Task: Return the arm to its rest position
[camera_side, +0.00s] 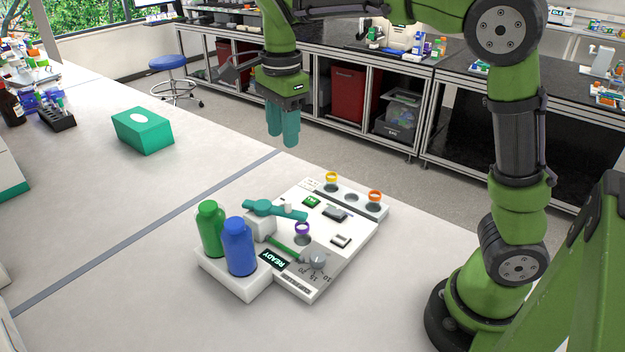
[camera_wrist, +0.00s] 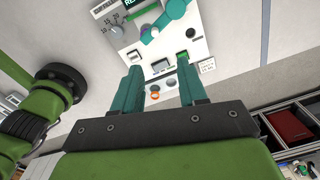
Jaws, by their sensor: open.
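My gripper (camera_side: 283,127) hangs with its teal fingers pointing down, above and beyond the far edge of the white device (camera_side: 325,265). The fingers are apart with nothing between them. In the wrist view my gripper (camera_wrist: 166,88) shows both teal fingers spread, with the device's panel (camera_wrist: 172,25) beyond them. My gripper touches nothing that I can see.
A green bottle (camera_side: 210,230) and a blue bottle (camera_side: 239,248) stand in the device's left holder. A teal lever (camera_side: 275,209) lies across the device. A green box (camera_side: 142,131) sits at the far left. The table between box and device is clear.

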